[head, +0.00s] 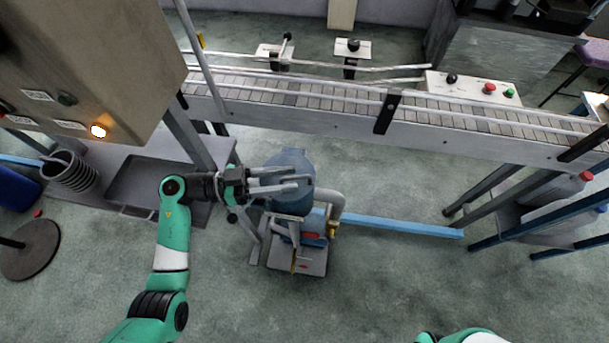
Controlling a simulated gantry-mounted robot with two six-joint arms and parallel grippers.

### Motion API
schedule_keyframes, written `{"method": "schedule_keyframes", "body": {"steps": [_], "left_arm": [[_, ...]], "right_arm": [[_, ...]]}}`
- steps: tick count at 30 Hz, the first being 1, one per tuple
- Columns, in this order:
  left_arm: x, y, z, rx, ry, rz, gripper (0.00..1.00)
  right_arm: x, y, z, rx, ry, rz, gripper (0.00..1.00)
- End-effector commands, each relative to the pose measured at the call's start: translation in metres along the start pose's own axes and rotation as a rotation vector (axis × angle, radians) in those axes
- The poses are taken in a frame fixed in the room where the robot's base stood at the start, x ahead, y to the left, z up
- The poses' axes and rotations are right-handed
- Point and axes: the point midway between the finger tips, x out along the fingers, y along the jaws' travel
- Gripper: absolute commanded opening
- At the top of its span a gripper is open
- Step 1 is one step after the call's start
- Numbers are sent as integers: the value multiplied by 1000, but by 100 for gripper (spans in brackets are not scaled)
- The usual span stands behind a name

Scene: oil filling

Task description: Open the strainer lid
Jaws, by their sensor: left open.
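The strainer appears to be the blue-grey rounded vessel (292,157) on top of the pump unit (312,237), just below the picture's middle. Its top looks covered, but I cannot make out the lid's edge or a handle. My left gripper (303,181) reaches in from the left, with its two grey fingers spread apart across the front of the vessel's top. Nothing shows between the fingers. I cannot tell whether they touch the lid. The fingers hide part of the top. My right gripper is out of view; only a piece of my right arm shows at the bottom edge.
A conveyor (330,101) with rails runs across behind the vessel. Bottles sit on a rack at right. Floor in front is clear.

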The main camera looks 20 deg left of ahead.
Motion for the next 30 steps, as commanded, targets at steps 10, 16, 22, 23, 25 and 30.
{"method": "schedule_keyframes", "body": {"steps": [10, 16, 22, 23, 25, 30], "left_arm": [[44, 0, 0, 1, 0, 0, 42], [44, 0, 0, 0, 0, -1, 42], [44, 0, 0, 0, 1, -1, 10], [44, 0, 0, 0, 1, -1, 4], [44, 0, 0, 0, 1, -1, 0], [44, 0, 0, 0, 1, -1, 0]], "right_arm": [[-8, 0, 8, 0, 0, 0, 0], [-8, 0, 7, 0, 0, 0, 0], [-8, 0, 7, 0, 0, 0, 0], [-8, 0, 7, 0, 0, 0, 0], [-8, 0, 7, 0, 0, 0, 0], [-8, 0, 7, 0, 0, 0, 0]]}}
